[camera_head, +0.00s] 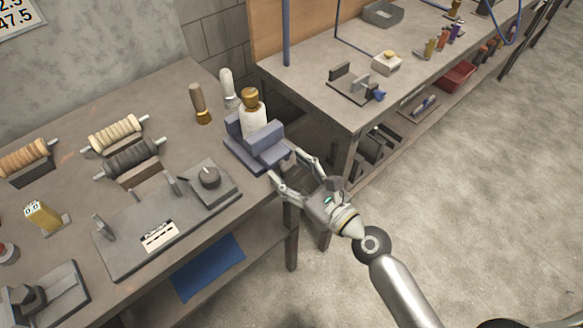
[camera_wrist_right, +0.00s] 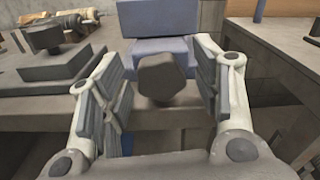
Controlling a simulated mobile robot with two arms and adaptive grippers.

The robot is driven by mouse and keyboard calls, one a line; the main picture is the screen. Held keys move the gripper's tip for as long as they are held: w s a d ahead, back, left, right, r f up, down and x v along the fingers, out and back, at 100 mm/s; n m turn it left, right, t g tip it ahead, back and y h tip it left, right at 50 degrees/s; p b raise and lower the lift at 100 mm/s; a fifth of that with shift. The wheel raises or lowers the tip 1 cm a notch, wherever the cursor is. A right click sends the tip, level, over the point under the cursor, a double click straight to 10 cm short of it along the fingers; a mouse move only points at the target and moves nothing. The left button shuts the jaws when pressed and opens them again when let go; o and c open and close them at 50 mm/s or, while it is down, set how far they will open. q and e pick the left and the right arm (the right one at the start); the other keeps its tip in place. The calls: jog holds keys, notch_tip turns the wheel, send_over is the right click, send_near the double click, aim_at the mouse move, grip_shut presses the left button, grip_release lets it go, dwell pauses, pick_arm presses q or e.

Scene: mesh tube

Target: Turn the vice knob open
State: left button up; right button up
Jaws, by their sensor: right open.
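The blue vice (camera_head: 262,150) sits at the right edge of the near bench. A white bottle with a gold cap (camera_head: 253,120) stands upright at its jaws. My right gripper (camera_head: 284,165) is at the vice's front side, its fingers open. In the right wrist view, the dark grey, faceted vice knob (camera_wrist_right: 165,79) shows between the two open fingers (camera_wrist_right: 158,72), with gaps to both. The blue vice body (camera_wrist_right: 160,47) is behind the knob. In the head view the knob is too small and crowded by the fingers to make out. My left gripper is not in view.
A second bench (camera_head: 320,95) stands at the back right. The floor on the right is clear.

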jog(key=shift+c, duration=0.2)
jog(key=c, duration=1)
jog(key=shift+n, duration=0.7)
jog(key=o, duration=1)
jog(key=shift+a, duration=0.1)
jog(key=shift+o, duration=0.2)
